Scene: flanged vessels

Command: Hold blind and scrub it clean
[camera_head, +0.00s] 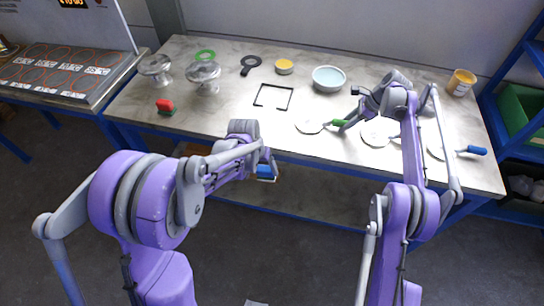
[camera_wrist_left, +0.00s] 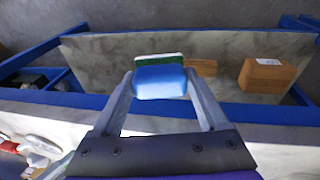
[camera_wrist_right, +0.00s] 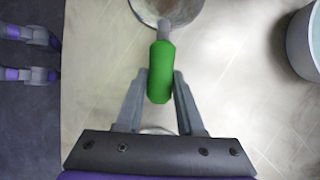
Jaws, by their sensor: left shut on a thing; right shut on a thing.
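My right gripper (camera_head: 348,122) is shut on the green handle (camera_wrist_right: 160,75) of a blind. Its grey round disc (camera_head: 309,127) is at or just above the tabletop; I cannot tell if it touches. The disc is cut by the top edge of the right wrist view (camera_wrist_right: 168,10). My left gripper (camera_head: 268,163) is shut on a blue sponge (camera_wrist_left: 160,82) with a green scrub side facing away. It holds the sponge (camera_head: 265,172) out before the table's front edge, apart from the blind. Two other discs (camera_head: 377,133) lie to the right, one by a blue handle (camera_head: 475,150).
On the table (camera_head: 225,120) stand silver flanged vessels (camera_head: 204,76), a pale bowl (camera_head: 328,80), a yellow tin (camera_head: 284,67), a yellow pot (camera_head: 461,82), a black frame (camera_head: 274,88) and a red-green brush (camera_head: 165,107). Boxes (camera_wrist_left: 265,75) lie on the lower shelf.

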